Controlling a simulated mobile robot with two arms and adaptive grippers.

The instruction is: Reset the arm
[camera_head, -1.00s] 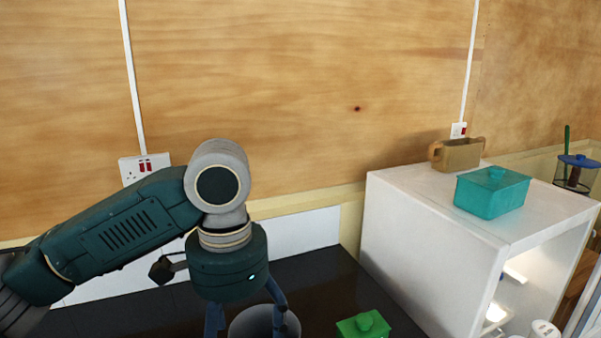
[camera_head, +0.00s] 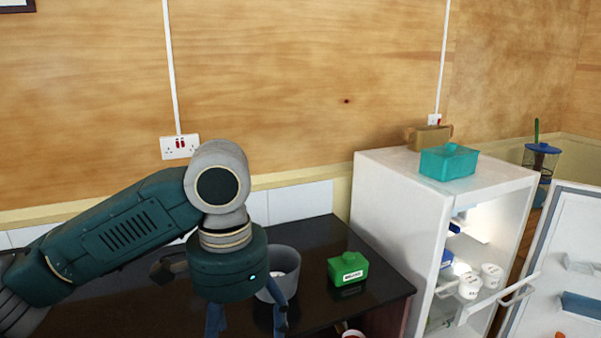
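My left arm comes in from the left, and its gripper (camera_head: 246,318) points down over the dark counter. Its two blue fingers are spread apart, with nothing seen between them, though the tips run to the bottom edge of the view. A grey pot (camera_head: 284,262) stands on the counter just behind the gripper, partly hidden by it. It looks apart from the fingers, but I cannot be sure. My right gripper is not in view.
A green box (camera_head: 347,270) sits on the dark counter (camera_head: 318,235). A white fridge (camera_head: 395,215) stands open at the right, its door (camera_head: 560,270) swung out, with white tubs (camera_head: 470,286) inside. A teal container (camera_head: 448,163) and a brown holder (camera_head: 429,137) are on top.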

